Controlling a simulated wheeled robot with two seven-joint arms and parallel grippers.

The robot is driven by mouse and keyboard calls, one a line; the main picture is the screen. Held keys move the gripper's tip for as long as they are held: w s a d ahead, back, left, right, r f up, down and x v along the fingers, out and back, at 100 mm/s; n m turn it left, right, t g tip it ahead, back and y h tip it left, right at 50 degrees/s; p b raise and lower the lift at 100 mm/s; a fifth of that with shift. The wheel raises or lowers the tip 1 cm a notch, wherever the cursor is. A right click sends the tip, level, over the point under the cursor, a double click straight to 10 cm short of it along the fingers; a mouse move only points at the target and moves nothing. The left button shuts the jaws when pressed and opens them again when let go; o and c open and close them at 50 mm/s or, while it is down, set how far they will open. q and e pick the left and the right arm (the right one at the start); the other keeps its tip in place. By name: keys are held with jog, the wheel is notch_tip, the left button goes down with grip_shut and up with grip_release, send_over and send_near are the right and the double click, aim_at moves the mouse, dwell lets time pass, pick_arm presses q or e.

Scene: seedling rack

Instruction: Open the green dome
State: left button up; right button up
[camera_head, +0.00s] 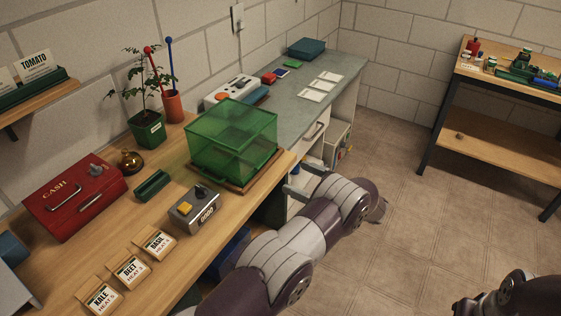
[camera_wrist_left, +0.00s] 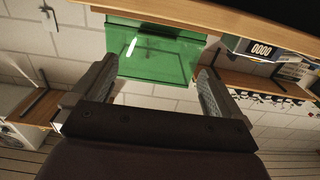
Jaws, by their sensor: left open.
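The green dome (camera_head: 232,140) is a see-through box-shaped cover. It sits down on a wooden base (camera_head: 247,184) on the bench, and I see no clear gap under it. My left gripper (camera_head: 300,179) is open and empty, just right of the dome near the bench's front edge, apart from it in the head view. In the left wrist view the green dome (camera_wrist_left: 155,52) shows beyond and between the open fingers (camera_wrist_left: 157,72). Part of my right arm shows at the lower right of the head view, but its gripper does not.
A grey box with a yellow button (camera_head: 194,208) stands in front of the dome. A potted plant (camera_head: 148,128), a red cash box (camera_head: 75,198), a green block (camera_head: 152,185) and seed packets (camera_head: 128,270) are on the wooden bench (camera_head: 180,255). A grey-green counter (camera_head: 310,110) adjoins behind.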

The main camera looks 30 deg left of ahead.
aim_at(265, 162)
pick_arm(q)
jog(key=a, duration=0.3)
jog(key=a+p, duration=0.1)
jog(key=a, duration=0.2)
jog(key=w+a+p, duration=0.1)
jog(key=a, duration=0.2)
jog(key=shift+a, duration=0.25)
jog(key=shift+w+a+f+p, duration=0.15)
jog(key=shift+a+p, duration=0.15)
jog(key=shift+a, duration=0.15)
